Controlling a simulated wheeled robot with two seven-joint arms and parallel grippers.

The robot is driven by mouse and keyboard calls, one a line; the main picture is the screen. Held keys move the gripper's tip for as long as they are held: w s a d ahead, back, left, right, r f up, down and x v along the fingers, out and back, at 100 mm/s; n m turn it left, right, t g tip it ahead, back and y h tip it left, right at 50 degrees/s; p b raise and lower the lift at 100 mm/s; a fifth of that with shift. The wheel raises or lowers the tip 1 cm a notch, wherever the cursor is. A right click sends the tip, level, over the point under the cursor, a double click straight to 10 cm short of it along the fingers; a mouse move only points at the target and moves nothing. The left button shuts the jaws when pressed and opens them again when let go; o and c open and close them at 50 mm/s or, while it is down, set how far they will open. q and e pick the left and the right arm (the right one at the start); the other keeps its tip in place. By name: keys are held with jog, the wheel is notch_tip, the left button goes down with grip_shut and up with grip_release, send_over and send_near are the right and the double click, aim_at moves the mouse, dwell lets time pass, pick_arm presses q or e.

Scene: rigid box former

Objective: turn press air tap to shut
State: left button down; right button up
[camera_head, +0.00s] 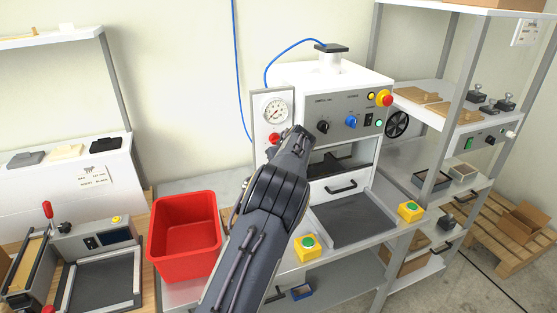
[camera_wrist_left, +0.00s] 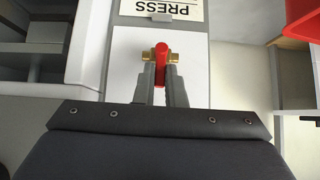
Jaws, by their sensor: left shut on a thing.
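The tap has a red handle (camera_wrist_left: 162,59) on a brass body (camera_wrist_left: 176,57), seen in the left wrist view. The handle lies across the brass body, roughly at right angles to it. My left gripper (camera_wrist_left: 162,74) is shut on the red handle, one grey finger on each side. The tap sits on a white panel (camera_wrist_left: 125,70) with a PRESS label (camera_wrist_left: 172,8) that appears upside down. In the head view my left arm reaches up to the gauge panel (camera_head: 260,105) and hides the tap and fingertips. My right gripper is not in view.
A round gauge (camera_head: 276,111) and a red knob (camera_head: 275,138) are above my arm. The press (camera_head: 340,115) stands to the right, with a blue hose (camera_head: 290,50) and green-button boxes (camera_head: 307,246). A red bin (camera_head: 183,268) stands left of my arm.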

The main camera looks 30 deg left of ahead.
pick_arm(q)
jog(key=c, duration=1.5)
grip_release()
jog(key=shift+f, duration=0.1)
jog(key=b+v, duration=0.3)
jog(key=v, duration=0.4)
jog(key=shift+s+d+r, duration=0.15)
jog(key=shift+d+r, duration=0.1)
jog(key=shift+r, duration=0.05)
